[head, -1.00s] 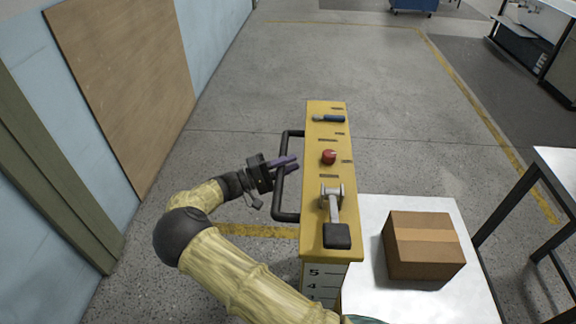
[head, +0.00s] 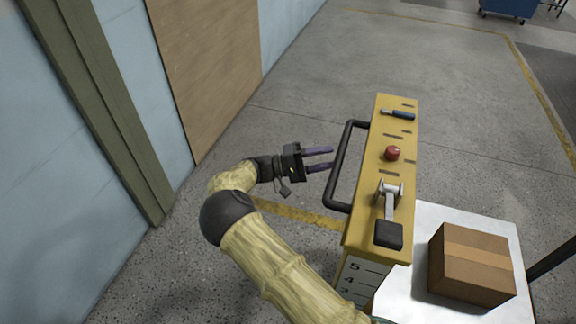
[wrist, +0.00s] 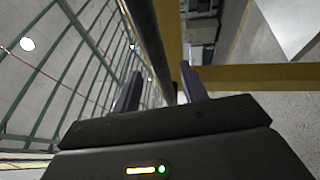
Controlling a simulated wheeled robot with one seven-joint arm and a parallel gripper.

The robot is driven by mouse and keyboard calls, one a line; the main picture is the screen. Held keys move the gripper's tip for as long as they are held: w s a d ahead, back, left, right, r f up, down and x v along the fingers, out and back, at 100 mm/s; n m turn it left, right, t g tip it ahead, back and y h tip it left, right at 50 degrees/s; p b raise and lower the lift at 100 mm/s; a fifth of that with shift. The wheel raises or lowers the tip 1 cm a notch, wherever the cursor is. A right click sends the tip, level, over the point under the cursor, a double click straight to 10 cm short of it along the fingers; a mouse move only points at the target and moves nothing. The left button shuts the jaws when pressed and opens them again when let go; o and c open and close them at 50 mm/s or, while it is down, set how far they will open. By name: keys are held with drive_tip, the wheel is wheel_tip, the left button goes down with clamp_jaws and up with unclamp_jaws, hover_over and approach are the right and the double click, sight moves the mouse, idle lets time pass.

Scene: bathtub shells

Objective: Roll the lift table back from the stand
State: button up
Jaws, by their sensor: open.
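The lift table shows in the head view as a yellow control column (head: 388,150) with a white platform (head: 405,285) beside it. A black handle (head: 340,170) runs along the column's left side. My gripper (head: 334,157) is open and empty, its two purple fingers pointing at the handle from the left, with their tips just short of the bar. In the wrist view the dark handle bar (wrist: 152,45) runs lengthwise in line with the space between the fingers (wrist: 160,85). Only a dark bar (head: 555,255), probably of the stand, shows at the right edge.
A cardboard box (head: 470,265) sits on the platform. A wall (head: 110,90) stands at left. Grey floor (head: 420,60) is clear beyond the column.

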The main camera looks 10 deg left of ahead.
drive_tip(key=b+v, duration=0.1)
drive_tip(key=v, duration=0.9)
drive_tip(key=shift+a+f+b, duration=0.2)
drive_tip(key=shift+a+b, duration=0.1)
drive_tip(key=shift+a, duration=0.05)
drive_tip(key=shift+s, duration=0.1)
